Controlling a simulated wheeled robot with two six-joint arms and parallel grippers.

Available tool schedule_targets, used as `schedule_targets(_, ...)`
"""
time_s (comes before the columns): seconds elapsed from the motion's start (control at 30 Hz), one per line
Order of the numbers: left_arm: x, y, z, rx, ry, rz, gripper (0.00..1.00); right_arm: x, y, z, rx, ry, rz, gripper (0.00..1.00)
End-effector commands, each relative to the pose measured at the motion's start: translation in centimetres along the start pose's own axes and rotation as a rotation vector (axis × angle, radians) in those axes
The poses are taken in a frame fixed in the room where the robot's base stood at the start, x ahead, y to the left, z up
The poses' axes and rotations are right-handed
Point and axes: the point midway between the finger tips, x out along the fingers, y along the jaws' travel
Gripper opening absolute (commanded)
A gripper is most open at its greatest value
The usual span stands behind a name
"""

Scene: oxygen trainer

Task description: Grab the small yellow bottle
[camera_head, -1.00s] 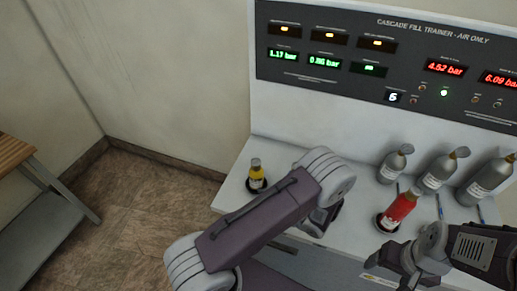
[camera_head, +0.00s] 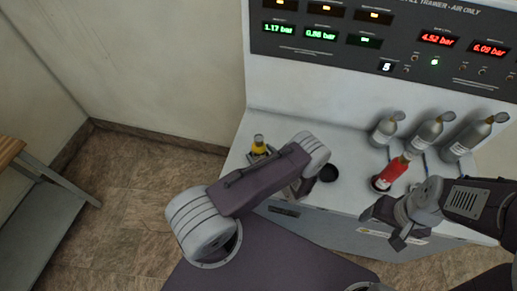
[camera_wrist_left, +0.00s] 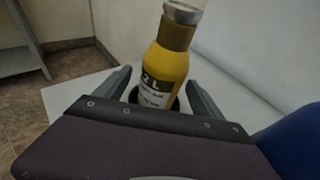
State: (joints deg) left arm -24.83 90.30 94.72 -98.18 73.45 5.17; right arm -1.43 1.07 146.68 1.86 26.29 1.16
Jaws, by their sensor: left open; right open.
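The small yellow bottle (camera_head: 259,141) stands near the left end of the white bench, its lower part hidden behind my left gripper (camera_head: 261,155). In the left wrist view the yellow bottle (camera_wrist_left: 165,75) appears between the two open fingers of my left gripper (camera_wrist_left: 162,92), with a grey cap and a dark label. The fingers look apart from it; whether either touches cannot be told. My right gripper (camera_head: 385,226) is open and empty at the bench's front edge, below the red bottle.
A red bottle (camera_head: 392,173) stands in a dark ring on the bench (camera_head: 345,145). Several grey cylinders (camera_head: 425,132) stand behind, below the display panel (camera_head: 350,40). A side table (camera_head: 30,225) is at far left.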

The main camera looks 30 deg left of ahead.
Motion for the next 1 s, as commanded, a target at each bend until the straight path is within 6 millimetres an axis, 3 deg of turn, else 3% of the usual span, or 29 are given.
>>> schedule_targets(0.1,1.5,0.1,0.1,-0.001,0.000,0.001,0.78,-0.6,0.0,-0.1,0.000,0.000,0.000,0.74)
schedule_targets(0.33,1.8,0.0,0.0,-0.001,0.000,-0.001,0.78,-0.5,0.0,0.0,0.000,0.000,0.000,0.74)
schedule_targets(0.37,1.8,0.0,0.0,-0.001,0.000,-0.001,0.73,-0.5,0.0,0.0,0.000,0.000,0.000,0.74)
schedule_targets(0.6,1.7,0.0,0.0,-0.001,0.000,-0.001,0.06,-0.5,0.0,0.0,0.000,0.000,0.000,0.74)
schedule_targets(0.63,1.7,0.0,0.0,-0.001,0.000,-0.001,0.00,-0.5,0.0,0.0,0.000,0.000,0.000,0.74)
schedule_targets(1.0,1.4,-0.1,1.0,-0.003,-0.002,-0.001,0.00,-0.4,0.0,0.0,0.000,0.000,0.000,0.74)
